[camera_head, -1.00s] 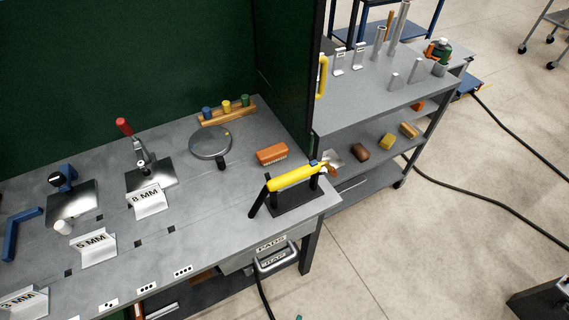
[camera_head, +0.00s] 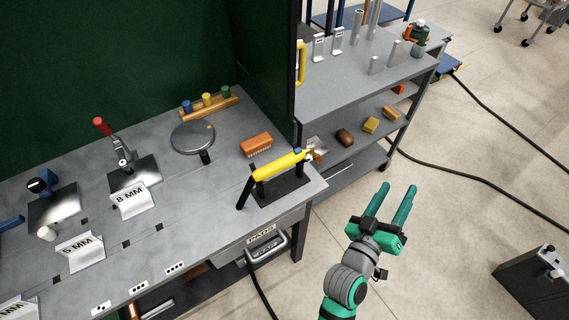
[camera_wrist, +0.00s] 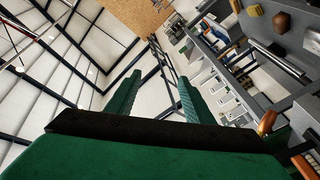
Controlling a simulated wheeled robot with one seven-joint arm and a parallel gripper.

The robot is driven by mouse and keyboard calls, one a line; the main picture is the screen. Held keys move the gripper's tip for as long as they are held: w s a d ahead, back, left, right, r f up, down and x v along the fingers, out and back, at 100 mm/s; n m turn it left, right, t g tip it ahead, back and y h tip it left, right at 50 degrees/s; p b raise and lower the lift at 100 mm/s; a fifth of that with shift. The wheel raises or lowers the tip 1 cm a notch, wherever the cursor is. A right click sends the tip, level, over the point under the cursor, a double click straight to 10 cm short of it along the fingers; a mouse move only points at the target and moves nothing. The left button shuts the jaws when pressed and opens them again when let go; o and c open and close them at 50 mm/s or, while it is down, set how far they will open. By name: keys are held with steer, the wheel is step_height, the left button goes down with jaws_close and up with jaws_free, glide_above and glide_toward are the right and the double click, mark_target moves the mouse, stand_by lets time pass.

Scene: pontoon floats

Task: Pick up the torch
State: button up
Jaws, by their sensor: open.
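The torch (camera_head: 279,166) has a yellow body, a black handle slanting down at its left end and a blue and metal part at its right end. It rests on a dark stand (camera_head: 281,191) at the right corner of the grey workbench. My gripper (camera_head: 396,199) has green fingers, is open and empty, and is over the floor to the right of the bench, apart from the torch. In the wrist view the two fingers (camera_wrist: 155,95) stand apart with nothing between them. I cannot clearly make out the torch in the wrist view.
The bench (camera_head: 180,217) also bears an orange brush (camera_head: 256,144), a round plate (camera_head: 192,138) and clamps on the left. A dark green screen (camera_head: 130,70) stands behind. A grey shelf cart (camera_head: 345,95) is beyond the torch. The floor (camera_head: 450,250) around my gripper is mostly clear.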

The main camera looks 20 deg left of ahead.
steer(key=w+d+r+m+g+h, duration=0.3)
steer(key=w+r+m+h, duration=0.15)
steer(key=r, duration=0.25)
steer(key=w+d+r+m+g+h, duration=0.3)
steer(key=w+r+m+g, duration=0.1)
steer(key=r+m, duration=0.25)
steer(key=g+y, duration=0.9)
steer(key=y, duration=0.7)
glide_toward(286, 159)
steer(key=f, duration=0.1)
steer(key=shift+m+h, duration=0.25)
steer(key=shift+m, duration=0.15)
steer(key=shift+a+x, duration=0.15)
steer(key=shift+x, duration=2.55)
steer(key=shift+a+x, duration=0.2)
steer(key=shift+x, duration=2.45)
steer(key=shift+r, duration=0.1)
jaws_close()
